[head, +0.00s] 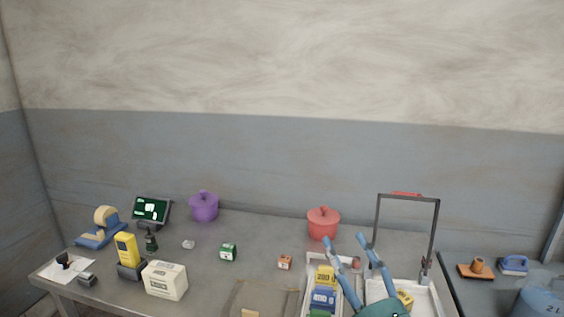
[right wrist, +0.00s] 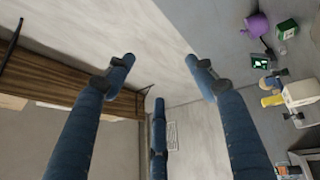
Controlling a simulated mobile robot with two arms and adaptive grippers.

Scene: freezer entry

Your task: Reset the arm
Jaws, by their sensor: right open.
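My right gripper (head: 347,240) is at the lower right of the head view, above the white trays on the table. Its blue fingers are spread and point up, with nothing between them. My left gripper is in neither view.
A grey table (head: 215,285) holds a purple pot (head: 204,207), a red pot (head: 323,223), a tape dispenser (head: 103,228), a yellow scanner (head: 126,250) and a white box (head: 165,281). A tray (head: 306,295) with small packs and a dark frame (head: 437,225) stand close to my right gripper.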

